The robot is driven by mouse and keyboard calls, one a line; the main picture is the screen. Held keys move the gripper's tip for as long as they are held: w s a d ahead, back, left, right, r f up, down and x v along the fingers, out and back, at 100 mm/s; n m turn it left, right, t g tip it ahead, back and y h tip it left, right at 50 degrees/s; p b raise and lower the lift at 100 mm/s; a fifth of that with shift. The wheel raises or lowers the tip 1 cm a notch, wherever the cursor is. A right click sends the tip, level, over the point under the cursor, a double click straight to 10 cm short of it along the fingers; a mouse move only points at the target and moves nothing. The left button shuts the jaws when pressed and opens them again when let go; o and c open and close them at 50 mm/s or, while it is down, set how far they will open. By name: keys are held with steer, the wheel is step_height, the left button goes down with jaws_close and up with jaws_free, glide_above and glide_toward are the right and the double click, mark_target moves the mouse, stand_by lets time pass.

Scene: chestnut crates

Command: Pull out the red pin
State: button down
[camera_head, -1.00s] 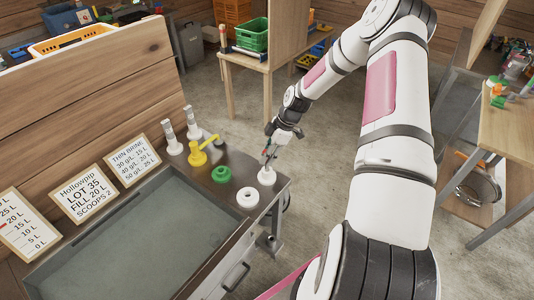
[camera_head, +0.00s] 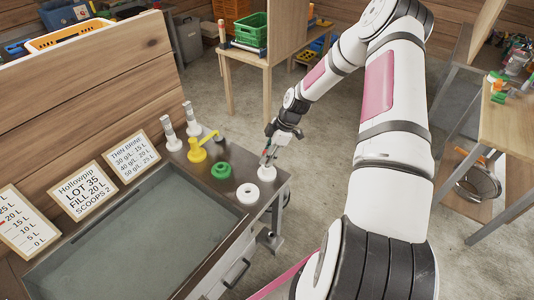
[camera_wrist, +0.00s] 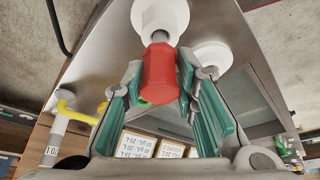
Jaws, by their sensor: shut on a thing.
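The red pin (camera_wrist: 160,75) has a faceted red head, and a short grey shaft runs from it to a white round collar (camera_wrist: 160,16) in the wrist view. How deep the shaft sits in the collar is hidden. My gripper (camera_wrist: 159,85) has its teal fingers on both sides of the red head and is shut on it. In the head view my gripper (camera_head: 268,155) is just above the white collar (camera_head: 267,174) at the right corner of the metal bench; the pin is mostly hidden there.
A white ring (camera_head: 247,195), a green ring (camera_head: 221,170) and a yellow fitting with a handle (camera_head: 197,150) stand left of the collar. Two grey-white posts stand behind them. A sunken basin (camera_head: 140,240) fills the bench's left part. Open floor lies right of the bench.

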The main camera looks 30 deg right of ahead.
steer(key=shift+f+b, duration=0.3)
steer(key=shift+f, duration=1.05)
steer(key=c, duration=1.2)
jaws_free()
steer(key=v, duration=1.2)
steer(key=shift+a+r, duration=0.1)
steer(key=shift+r, duration=0.05)
